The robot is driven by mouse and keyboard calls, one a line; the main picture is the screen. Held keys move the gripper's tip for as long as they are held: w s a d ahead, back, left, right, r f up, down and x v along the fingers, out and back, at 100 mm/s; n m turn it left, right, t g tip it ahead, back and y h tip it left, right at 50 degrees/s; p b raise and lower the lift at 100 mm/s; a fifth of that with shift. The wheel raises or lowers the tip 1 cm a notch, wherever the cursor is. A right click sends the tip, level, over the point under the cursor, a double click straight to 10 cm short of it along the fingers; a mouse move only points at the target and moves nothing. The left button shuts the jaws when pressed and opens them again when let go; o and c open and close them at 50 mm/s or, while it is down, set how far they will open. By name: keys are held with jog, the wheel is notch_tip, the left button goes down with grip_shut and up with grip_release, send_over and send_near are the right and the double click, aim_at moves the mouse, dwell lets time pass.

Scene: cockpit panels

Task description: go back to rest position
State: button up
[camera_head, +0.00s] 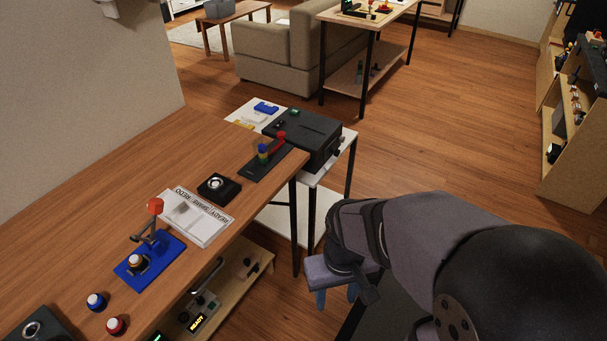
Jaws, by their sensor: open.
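My gripper (336,297) hangs at the lower middle of the head view, pointing down, with two blue fingertips set apart. It is open, and I see nothing between the fingers. My grey arm (430,232) reaches in from the lower right. The gripper is to the right of the wooden bench (110,195), over the floor side, apart from the panels and controls. The lower ends of the fingers are small in the view.
The bench holds a blue base with a red-topped lever (155,206), a white labelled plate (200,216), a black button box (218,187) and buttons. A lower shelf (258,262) holds more controls. A black box (305,135) stands on a white table. Open floor (440,140) lies beyond.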

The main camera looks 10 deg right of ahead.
notch_tip(320, 180, up, 10)
jog(key=p, duration=0.9)
jog(key=shift+r+p, duration=0.15)
jog(key=shift+p, duration=0.15)
jog(key=shift+c, duration=0.6)
